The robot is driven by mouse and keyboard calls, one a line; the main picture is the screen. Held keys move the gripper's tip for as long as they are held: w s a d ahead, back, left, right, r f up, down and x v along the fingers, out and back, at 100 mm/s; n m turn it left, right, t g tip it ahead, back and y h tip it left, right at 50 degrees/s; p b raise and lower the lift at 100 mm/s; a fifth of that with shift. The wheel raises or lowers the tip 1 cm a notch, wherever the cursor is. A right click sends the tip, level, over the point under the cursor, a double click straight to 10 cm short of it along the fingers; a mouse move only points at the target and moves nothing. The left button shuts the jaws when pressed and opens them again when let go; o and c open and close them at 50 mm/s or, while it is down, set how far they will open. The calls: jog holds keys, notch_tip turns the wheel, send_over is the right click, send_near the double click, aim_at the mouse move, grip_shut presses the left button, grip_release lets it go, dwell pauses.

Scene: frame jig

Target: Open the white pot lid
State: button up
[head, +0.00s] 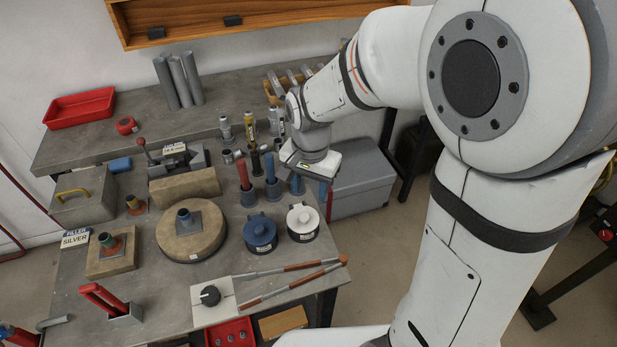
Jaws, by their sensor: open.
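The white pot (303,223) stands near the right edge of the workbench. Its round white lid is on top, and its sides look dark. My gripper (311,167) hangs from the arm behind and above the white pot, apart from it. I see the gripper mostly from above; its fingertips are hard to make out against the coloured handles below. It is open, and I see nothing held.
A blue-lidded pot (260,234) stands just left of the white pot. Long-handled tongs (290,284) lie in front. Upright red (243,174) and blue (270,167) handles stand behind the pots. A round block (190,233) sits to the left.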

aim_at(304, 214)
jog(key=shift+w+a+f, duration=0.3)
jog(key=shift+a+f, duration=0.35)
jog(key=shift+f, duration=0.25)
notch_tip(304, 214, down, 8)
jog(key=shift+r, duration=0.25)
jog(key=shift+c, duration=0.4)
grip_shut()
